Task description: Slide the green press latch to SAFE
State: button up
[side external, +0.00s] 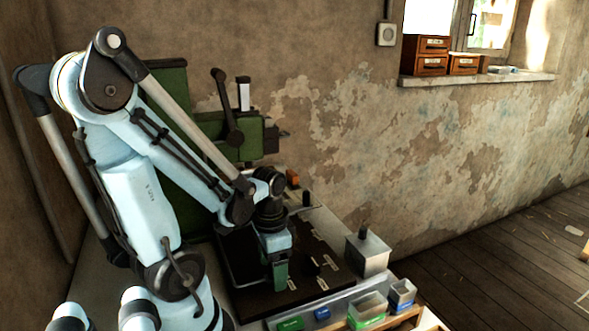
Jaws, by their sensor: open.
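A dark panel (339,283) with several small white labels lies on the bench in front of the green press (172,130). The label text is too small to read, so I cannot tell which marks SAFE. My gripper (279,285) points down over the left-middle part of this panel and is open. The fingertips and any contact with the panel are unclear. A small black knob (312,266) stands just right of the gripper.
A grey box with a dark knob (368,255) stands at the panel's right edge. Small bins with green (367,310) and blue (402,293) parts sit along the front. The press's black lever (228,110) rises behind my arm. The panel's far right is fairly clear.

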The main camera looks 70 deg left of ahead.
jog(key=shift+o, duration=0.2)
jog(key=shift+r, duration=0.1)
jog(key=shift+r, duration=3.9)
jog(key=w+d+r+t, duration=0.3)
jog(key=w+d+t, duration=0.4)
jog(key=w+d, duration=0.3)
jog(key=shift+w, duration=0.25)
jog(key=shift+r, duration=0.1)
jog(key=shift+c, duration=0.4)
